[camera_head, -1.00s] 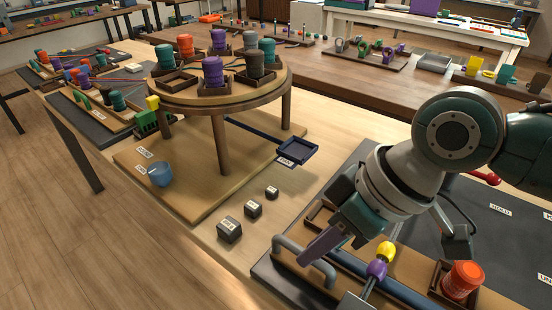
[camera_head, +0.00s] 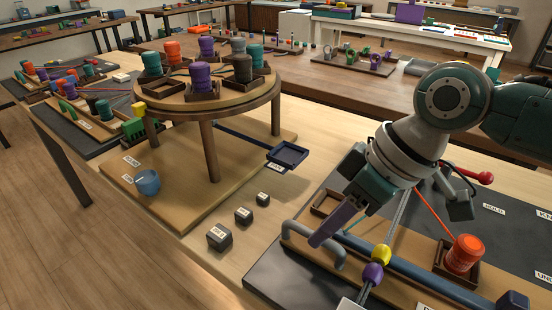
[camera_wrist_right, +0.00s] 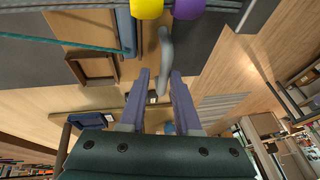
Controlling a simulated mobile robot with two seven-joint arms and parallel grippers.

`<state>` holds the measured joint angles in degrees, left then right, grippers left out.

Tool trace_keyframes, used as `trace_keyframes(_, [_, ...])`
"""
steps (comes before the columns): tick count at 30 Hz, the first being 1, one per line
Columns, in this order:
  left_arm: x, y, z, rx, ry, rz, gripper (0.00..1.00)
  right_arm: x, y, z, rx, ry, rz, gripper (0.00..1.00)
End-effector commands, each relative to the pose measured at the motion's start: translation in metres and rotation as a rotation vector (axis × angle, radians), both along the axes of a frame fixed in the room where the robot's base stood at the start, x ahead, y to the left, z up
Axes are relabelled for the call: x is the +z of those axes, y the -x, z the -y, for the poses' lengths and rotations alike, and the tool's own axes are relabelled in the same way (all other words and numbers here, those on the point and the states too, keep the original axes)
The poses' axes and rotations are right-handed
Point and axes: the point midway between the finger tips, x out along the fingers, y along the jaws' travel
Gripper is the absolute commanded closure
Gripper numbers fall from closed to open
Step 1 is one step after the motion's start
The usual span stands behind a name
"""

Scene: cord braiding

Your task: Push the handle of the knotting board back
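The knotting board's grey loop handle (camera_head: 300,232) stands on a wooden strip (camera_head: 300,248) at the left end of the board. My right gripper (camera_head: 325,235) reaches down over it. In the right wrist view, its two purple fingers (camera_wrist_right: 160,82) are apart. The handle (camera_wrist_right: 166,55) rises between and beyond their tips; contact is not clear. The strip carries an empty dark tray (camera_head: 327,205) and a tray with an orange spool (camera_head: 463,252). A blue bar (camera_head: 405,270) runs along it. A yellow bead (camera_head: 381,254) and a purple bead (camera_head: 373,272) sit on cords. My left gripper is not in view.
Several small dark weights (camera_head: 219,237) lie left of the board. A round stand (camera_head: 210,100) with several spools is behind them, with a blue cup (camera_head: 147,182) at its base. A blue tray (camera_head: 288,154) sticks out beside it. A dark mat (camera_head: 270,272) lies under the board.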

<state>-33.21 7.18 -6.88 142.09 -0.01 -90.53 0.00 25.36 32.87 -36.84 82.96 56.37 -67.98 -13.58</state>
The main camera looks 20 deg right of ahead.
Motion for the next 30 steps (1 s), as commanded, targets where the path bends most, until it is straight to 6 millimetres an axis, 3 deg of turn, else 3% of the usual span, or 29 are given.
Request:
trace_keyframes(4, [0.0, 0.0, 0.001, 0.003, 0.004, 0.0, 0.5, 0.0, 0.0, 0.0, 0.0, -0.001, -0.001, 0.53])
trace_keyframes(14, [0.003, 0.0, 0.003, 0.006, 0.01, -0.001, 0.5, 0.008, 0.001, 0.001, 0.002, -0.004, 0.0, 0.53])
trace_keyframes(24, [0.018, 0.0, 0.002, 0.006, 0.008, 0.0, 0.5, 0.066, 0.013, 0.027, 0.001, 0.001, 0.002, 0.53])
trace_keyframes(30, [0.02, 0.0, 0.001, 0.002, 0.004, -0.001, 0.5, 0.087, 0.018, 0.036, 0.0, -0.001, 0.0, 0.53])
